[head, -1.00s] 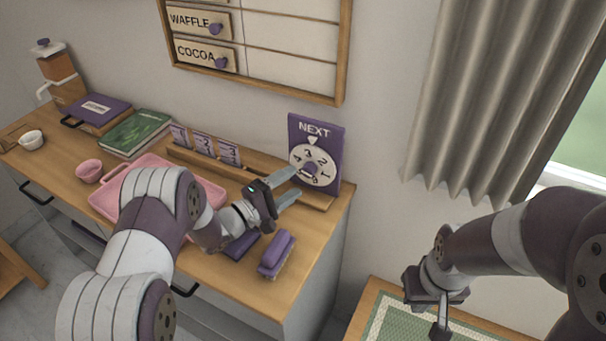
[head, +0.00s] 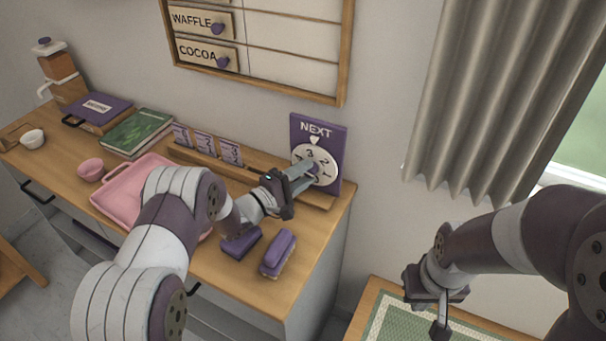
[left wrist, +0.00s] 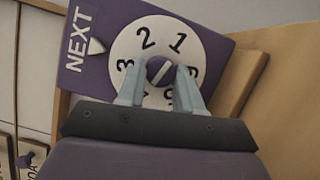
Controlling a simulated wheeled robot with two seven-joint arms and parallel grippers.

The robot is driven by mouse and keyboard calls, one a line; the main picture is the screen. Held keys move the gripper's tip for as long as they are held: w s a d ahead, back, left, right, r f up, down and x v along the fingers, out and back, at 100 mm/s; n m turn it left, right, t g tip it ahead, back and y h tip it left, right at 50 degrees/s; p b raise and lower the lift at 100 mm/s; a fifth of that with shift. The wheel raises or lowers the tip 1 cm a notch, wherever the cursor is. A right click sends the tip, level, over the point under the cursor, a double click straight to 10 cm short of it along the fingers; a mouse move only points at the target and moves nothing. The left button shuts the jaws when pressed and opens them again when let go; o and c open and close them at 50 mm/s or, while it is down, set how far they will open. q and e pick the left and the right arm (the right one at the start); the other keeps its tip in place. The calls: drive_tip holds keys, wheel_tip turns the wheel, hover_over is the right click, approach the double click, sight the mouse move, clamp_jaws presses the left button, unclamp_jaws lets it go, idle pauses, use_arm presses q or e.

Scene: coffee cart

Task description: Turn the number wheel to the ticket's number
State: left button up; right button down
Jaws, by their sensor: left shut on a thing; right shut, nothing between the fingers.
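The purple NEXT sign (head: 333,150) stands at the counter's right end. It carries a white number wheel (head: 303,166) with a purple centre knob, and a white pointer (left wrist: 96,46) sits at the wheel's edge. In the left wrist view the pointer lies between 3 and 2 on the wheel (left wrist: 125,45). My left gripper (head: 313,172) is shut on the knob (left wrist: 160,70), one finger on each side. Its fingers hide part of the wheel. Purple-and-white tickets (head: 204,146) stand in a wooden rail; their numbers are unreadable. My right gripper (head: 440,318) is shut and empty at lower right.
A pink tray (head: 118,204), pink bowl (head: 90,169), green book (head: 138,132) and two purple blocks (head: 279,253) are on the wooden counter (head: 255,298). A menu board (head: 342,70) hangs above. A green mat (head: 385,320) lies below my right gripper.

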use_arm(q)
drive_tip(key=shift+r+m+g+y+p, duration=0.1)
drive_tip(key=shift+m+g+y+p, duration=0.35)
drive_tip(key=shift+m+p, duration=0.75)
drive_tip(key=shift+r+m+g+y+p, duration=0.2)
drive_tip(key=shift+m+y+p, duration=0.45)
drive_tip(key=shift+m, duration=1.05)
drive_tip(key=shift+f, duration=0.15)
drive_tip(key=o, duration=1)
drive_tip(key=shift+d, duration=0.1)
drive_tip(key=shift+o, duration=0.2)
drive_tip(key=v, duration=1.2)
drive_tip(key=shift+s+r+b, duration=0.25)
drive_tip(key=shift+s+b, duration=0.05)
drive_tip(key=shift+b, duration=0.15)
drive_tip(key=shift+a, duration=0.3)
